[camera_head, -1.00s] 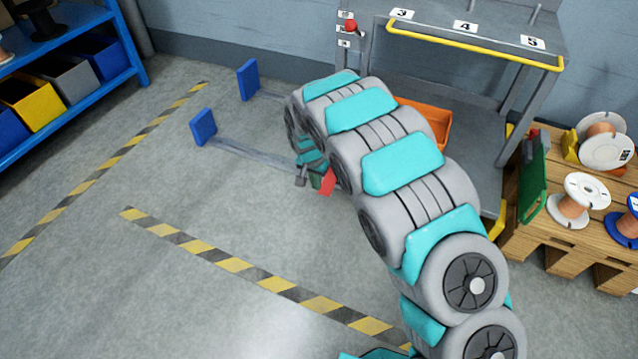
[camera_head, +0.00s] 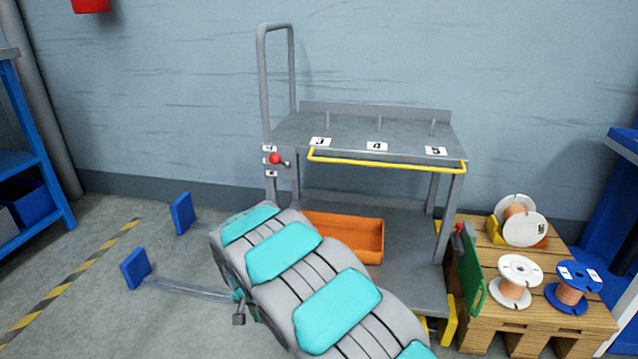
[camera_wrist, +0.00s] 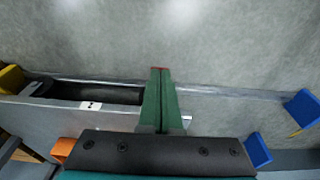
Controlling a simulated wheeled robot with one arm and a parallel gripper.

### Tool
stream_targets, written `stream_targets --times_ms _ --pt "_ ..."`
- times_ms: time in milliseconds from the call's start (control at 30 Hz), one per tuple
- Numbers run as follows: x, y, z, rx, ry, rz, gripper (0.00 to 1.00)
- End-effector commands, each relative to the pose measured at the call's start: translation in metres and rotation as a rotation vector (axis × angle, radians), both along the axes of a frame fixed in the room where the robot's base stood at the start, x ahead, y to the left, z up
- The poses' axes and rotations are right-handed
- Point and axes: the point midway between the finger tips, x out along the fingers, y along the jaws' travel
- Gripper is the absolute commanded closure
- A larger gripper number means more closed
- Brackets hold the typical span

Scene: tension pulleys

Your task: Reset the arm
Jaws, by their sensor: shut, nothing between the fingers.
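My arm (camera_head: 335,305) reaches up from the lower right in the head view, with grey links and teal covers. Its end is mostly hidden behind its own links there. In the wrist view, my gripper (camera_wrist: 159,72) has two green fingers with red tips, closed together with nothing between them. The fingers point over the grey floor (camera_wrist: 235,45), and a grey metal bar crosses behind them.
A grey trolley (camera_head: 365,130) with a yellow rail stands behind my arm, with an orange bin (camera_head: 345,235) on its lower shelf. A pallet (camera_head: 530,322) with several spools is at right. Two blue upright plates (camera_head: 135,268) stand at left. Open floor lies left.

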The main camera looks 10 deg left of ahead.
Motion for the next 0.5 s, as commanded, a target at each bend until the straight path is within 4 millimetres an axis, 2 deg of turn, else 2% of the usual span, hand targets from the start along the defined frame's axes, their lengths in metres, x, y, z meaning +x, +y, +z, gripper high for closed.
stream_targets --times_ms 133,267,300,500 --pt "0.004 -0.035 0.033 -0.019 0.003 -0.017 1.0" --pt "0.003 -0.087 0.079 -0.044 0.015 -0.034 1.0" --pt "0.0 -0.105 0.092 -0.052 0.023 -0.041 1.0" --pt "-0.027 -0.183 0.153 -0.079 0.066 -0.058 1.0"
